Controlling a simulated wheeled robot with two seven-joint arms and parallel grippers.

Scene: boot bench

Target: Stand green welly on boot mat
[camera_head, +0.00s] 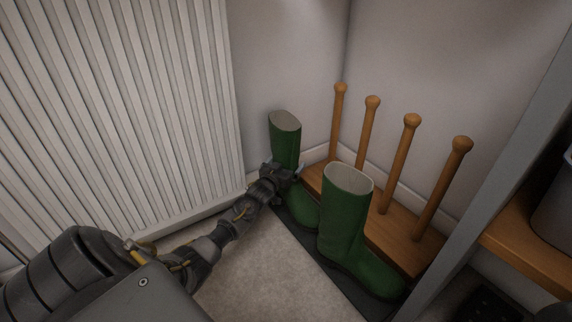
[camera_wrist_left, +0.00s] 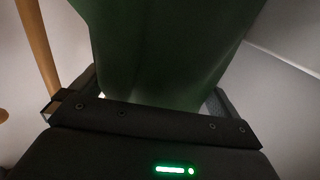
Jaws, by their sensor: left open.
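Two green wellies stand upright on the dark boot mat (camera_head: 372,306). The far welly (camera_head: 285,147) is near the wall corner; the near welly (camera_head: 342,222) is in front and to its right, its toe towards the lower right. My left gripper (camera_head: 284,172) is open at the far welly's shaft and hides part of it. In the left wrist view the green shaft (camera_wrist_left: 160,50) fills the space between the two fingers; whether they touch it I cannot tell. My right gripper is not in view.
A wooden boot rack (camera_head: 403,240) with upright pegs stands right behind the wellies. A white radiator (camera_head: 120,110) lines the left wall. A grey post (camera_head: 490,165) and a wooden shelf (camera_head: 530,250) are on the right. Carpet (camera_head: 262,275) in front is clear.

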